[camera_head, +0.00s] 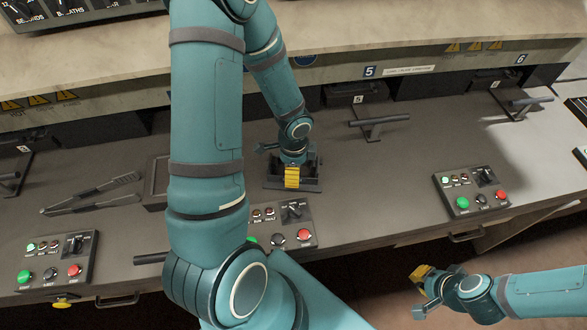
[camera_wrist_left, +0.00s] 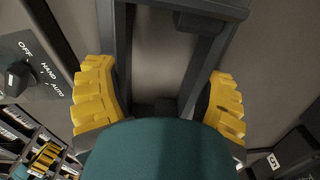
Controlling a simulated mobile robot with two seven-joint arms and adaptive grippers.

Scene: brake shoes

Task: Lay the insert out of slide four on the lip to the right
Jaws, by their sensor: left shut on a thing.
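My left gripper (camera_head: 292,178) reaches down at the middle of the lip (camera_head: 240,150). Its yellow fingers are shut on a dark, open-framed insert (camera_head: 312,186). In the left wrist view, yellow fingers (camera_wrist_left: 165,100) sit on either side of the insert's dark frame (camera_wrist_left: 200,62). The insert is at or just above the grey lip; I cannot tell whether it touches. My right gripper (camera_head: 422,288) hangs at the lower right, off the lip, with nothing visible in it; its opening is unclear. Slide four is not clearly identifiable; my left arm covers part of the row.
T-handles stand right of the insert (camera_head: 378,122) and at the far right (camera_head: 525,102). Control boxes (camera_head: 474,192) line the front edge. Tongs (camera_head: 90,193) lie at left, beside a partly hidden dark tray (camera_head: 155,185). The lip between the insert and right-hand control box is clear.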

